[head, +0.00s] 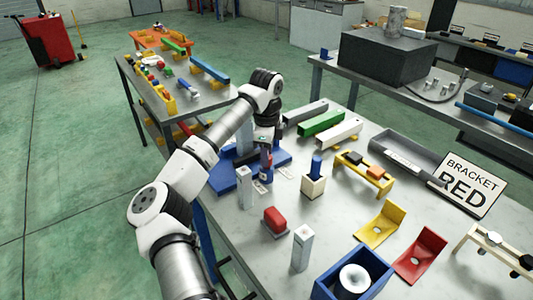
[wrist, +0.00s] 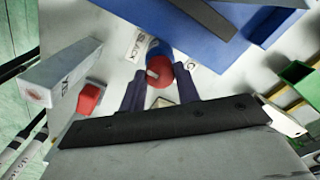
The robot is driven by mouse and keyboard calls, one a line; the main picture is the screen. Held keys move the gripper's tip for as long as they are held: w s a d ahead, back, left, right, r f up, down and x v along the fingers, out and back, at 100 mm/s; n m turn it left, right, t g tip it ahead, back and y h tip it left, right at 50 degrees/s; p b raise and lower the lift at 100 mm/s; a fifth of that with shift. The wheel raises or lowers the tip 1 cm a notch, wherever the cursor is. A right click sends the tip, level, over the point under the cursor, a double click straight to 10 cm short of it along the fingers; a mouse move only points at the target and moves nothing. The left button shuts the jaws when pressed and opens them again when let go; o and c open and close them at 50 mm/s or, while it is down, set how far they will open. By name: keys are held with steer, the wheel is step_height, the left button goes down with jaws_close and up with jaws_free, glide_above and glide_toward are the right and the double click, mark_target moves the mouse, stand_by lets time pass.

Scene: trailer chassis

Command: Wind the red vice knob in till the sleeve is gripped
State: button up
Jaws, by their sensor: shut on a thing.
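My gripper (head: 266,165) is low over the near-left part of the grey bench, beside the blue base plate (head: 222,183). In the wrist view its two dark fingers (wrist: 159,92) stand on either side of a round red knob (wrist: 160,72) and are shut on it. A blue part (wrist: 157,48) shows just behind the knob. The blue plate also shows at the top of the wrist view (wrist: 210,32). I cannot make out the vice jaws or a sleeve between them. A blue cylinder (head: 317,165) stands upright in a pale block (head: 313,187) to the right.
A pale post (head: 244,187) and a red block (head: 274,219) stand close to my gripper. Another post (head: 302,247), a blue bin (head: 325,287), yellow (head: 381,224) and red (head: 420,255) brackets lie nearer. Long bars (head: 323,122) lie behind.

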steer(key=m+b, duration=0.1)
steer(key=m, duration=0.2)
steer(key=shift+b, duration=0.3)
steer(key=m+b, duration=0.1)
steer(key=m, duration=0.6)
steer(key=shift+m+b, duration=0.4)
steer(key=m, duration=0.3)
steer(key=shift+m, duration=0.3)
steer(key=m, duration=0.3)
steer(key=shift+r+m, duration=0.1)
steer(key=shift+m, duration=0.2)
steer(key=m, duration=0.3)
steer(key=shift+m, duration=0.3)
steer(key=m, duration=0.3)
steer(key=shift+m, duration=0.3)
steer(key=shift+m+p, duration=0.35)
steer(key=shift+m, duration=1.55)
